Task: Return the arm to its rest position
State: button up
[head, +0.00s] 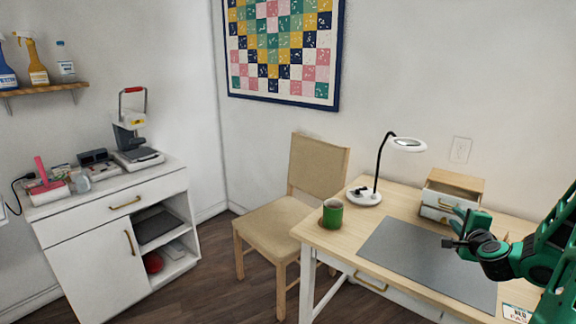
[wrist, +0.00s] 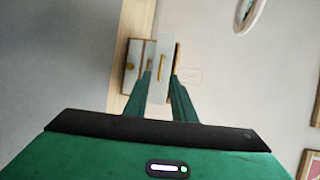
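My arm (head: 555,245) reaches in from the right edge of the head view, green and black, bent over the right part of the desk. My gripper (head: 458,228) is above the grey mat, in front of the small drawer box. In the wrist view my gripper (wrist: 162,80) shows two green fingers standing apart. Between them I see only the drawer box in the background, so it is open and holds nothing. Part of the arm is cut off by the frame edge.
The desk (head: 320,237) carries a grey mat (head: 400,255), a green mug (head: 332,212), a magnifier lamp (head: 365,196) and a small drawer box (head: 455,185). A chair (head: 275,222) stands left of it. A white cabinet (head: 100,250) stands farther left, with floor between.

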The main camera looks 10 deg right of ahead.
jog(key=s+a+f+n+g+y, duration=0.1)
jog(key=s+a+n+g+y, duration=0.15)
jog(key=a+n, duration=0.4)
jog(key=s+a+f+n+g+y, duration=0.1)
jog(key=a+n+g+y, duration=0.2)
jog(key=a+n, duration=0.35)
jog(key=s+a+r+n+g, duration=0.1)
jog(key=s+a+r+g, duration=0.1)
jog(key=s, duration=0.7)
jog(key=s+a+r+n+g+y, duration=0.1)
jog(key=s+a+g, duration=0.3)
jog(key=s, duration=0.6)
jog(key=s+a+r+n+g, duration=0.2)
jog(key=s+a+r+g, duration=0.1)
jog(key=s, duration=0.7)
jog(key=shift+a, duration=0.6)
jog(key=shift+w+f, duration=0.3)
jog(key=shift+w, duration=0.35)
